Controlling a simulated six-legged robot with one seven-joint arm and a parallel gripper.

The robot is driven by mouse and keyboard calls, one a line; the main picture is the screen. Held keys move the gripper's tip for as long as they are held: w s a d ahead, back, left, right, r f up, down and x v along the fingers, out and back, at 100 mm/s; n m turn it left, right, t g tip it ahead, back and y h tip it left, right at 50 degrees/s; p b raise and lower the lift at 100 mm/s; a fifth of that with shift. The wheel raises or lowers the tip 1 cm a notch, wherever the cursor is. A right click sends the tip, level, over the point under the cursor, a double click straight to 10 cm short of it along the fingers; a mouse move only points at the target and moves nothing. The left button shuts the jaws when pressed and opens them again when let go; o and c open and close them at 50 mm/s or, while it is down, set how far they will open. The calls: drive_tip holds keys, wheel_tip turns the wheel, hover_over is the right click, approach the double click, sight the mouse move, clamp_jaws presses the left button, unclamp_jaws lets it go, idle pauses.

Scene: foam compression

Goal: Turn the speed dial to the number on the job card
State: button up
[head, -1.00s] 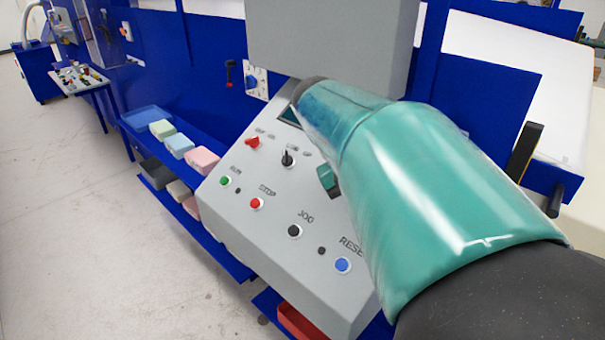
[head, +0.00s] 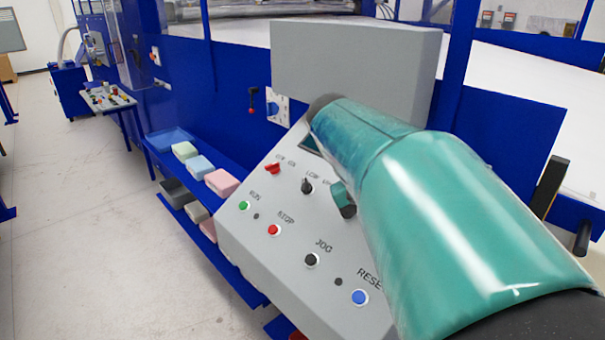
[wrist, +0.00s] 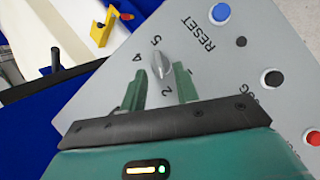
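The speed dial (wrist: 160,65) is a pale grey pointed knob in the wrist view, with the numbers 5, 4 and 2 readable around it on the grey panel. Its pointed end faces away from my gripper's palm. My gripper (wrist: 160,73) is open, with one green finger on each side of the dial's near end; I cannot tell whether either touches it. In the head view, my teal arm hides the dial and most of the gripper; one fingertip (head: 343,198) shows. I make out no job card.
The sloped control panel (head: 275,262) carries a green RUN, red STOP, black JOG and blue RESET button (head: 360,297), plus a red switch (head: 272,168) and a black selector (head: 306,186). A grey box (head: 350,65) rises behind. Blue shelves with foam blocks (head: 222,181) stand left; open floor lies beyond.

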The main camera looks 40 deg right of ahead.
drive_tip(key=v, duration=1.1)
drive_tip(key=shift+w+r, duration=0.15)
drive_tip(key=shift+a, duration=0.1)
drive_tip(key=a+f+n+t+y, duration=0.3)
drive_tip(key=a+f+n+t, duration=0.3)
drive_tip(key=a+f, duration=1.2)
drive_tip(key=a+t, duration=0.3)
drive_tip(key=t, duration=0.1)
drive_tip(key=shift+a+t, duration=0.3)
drive_tip(key=shift+a, duration=0.05)
idle(0.4)
